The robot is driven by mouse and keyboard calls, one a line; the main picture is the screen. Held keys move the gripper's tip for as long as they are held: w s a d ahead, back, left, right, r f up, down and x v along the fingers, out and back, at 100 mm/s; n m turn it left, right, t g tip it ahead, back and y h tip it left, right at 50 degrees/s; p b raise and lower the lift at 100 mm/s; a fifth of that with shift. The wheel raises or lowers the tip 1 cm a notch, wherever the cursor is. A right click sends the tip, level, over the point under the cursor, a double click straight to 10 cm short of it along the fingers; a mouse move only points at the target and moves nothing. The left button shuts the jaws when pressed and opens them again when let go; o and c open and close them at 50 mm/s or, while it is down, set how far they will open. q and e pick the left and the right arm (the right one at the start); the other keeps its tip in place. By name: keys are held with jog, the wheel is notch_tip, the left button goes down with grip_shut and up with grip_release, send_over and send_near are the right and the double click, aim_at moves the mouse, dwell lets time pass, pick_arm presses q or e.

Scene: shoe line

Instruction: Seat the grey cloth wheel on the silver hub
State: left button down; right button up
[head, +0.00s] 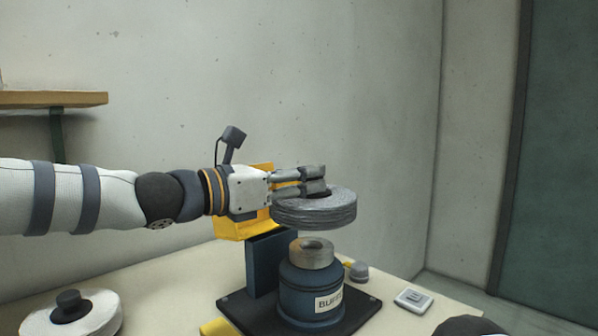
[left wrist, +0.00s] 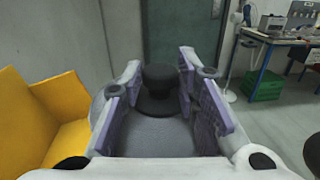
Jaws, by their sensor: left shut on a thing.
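The grey cloth wheel (head: 318,213) is a thick ribbed disc. It also shows in the left wrist view (left wrist: 165,135), with a dark knob (left wrist: 160,82) at its middle. My left gripper (head: 318,181) is shut on the wheel by this knob, with the fingers on either side of it. The wheel is held roughly level above the silver hub (head: 311,253), with a visible gap between them. The hub sits on top of the dark blue buffing machine (head: 305,292). The wheel's underside is hidden. My right gripper is not in view.
A yellow guard (head: 240,228) stands close behind my left gripper. A white wheel (head: 97,312) with a dark knob lies on the table at the lower left. A small grey device (head: 413,300) lies right of the machine's base. A shelf (head: 50,99) hangs at the upper left.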

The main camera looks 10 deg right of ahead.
aim_at(301, 202)
pick_arm(q)
notch_tip(301, 202, down, 4)
jog(key=shift+f+b, duration=0.2)
jog(key=shift+b, duration=0.3)
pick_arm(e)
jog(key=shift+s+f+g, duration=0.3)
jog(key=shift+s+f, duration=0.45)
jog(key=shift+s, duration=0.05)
pick_arm(q)
jog(key=shift+a+r, duration=0.1)
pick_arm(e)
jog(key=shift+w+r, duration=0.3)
pick_arm(q)
jog(key=shift+f, duration=0.65)
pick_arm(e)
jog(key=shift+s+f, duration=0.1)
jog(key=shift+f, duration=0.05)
pick_arm(q)
jog(key=c, duration=1.5)
grip_release()
jog(key=shift+f, duration=0.1)
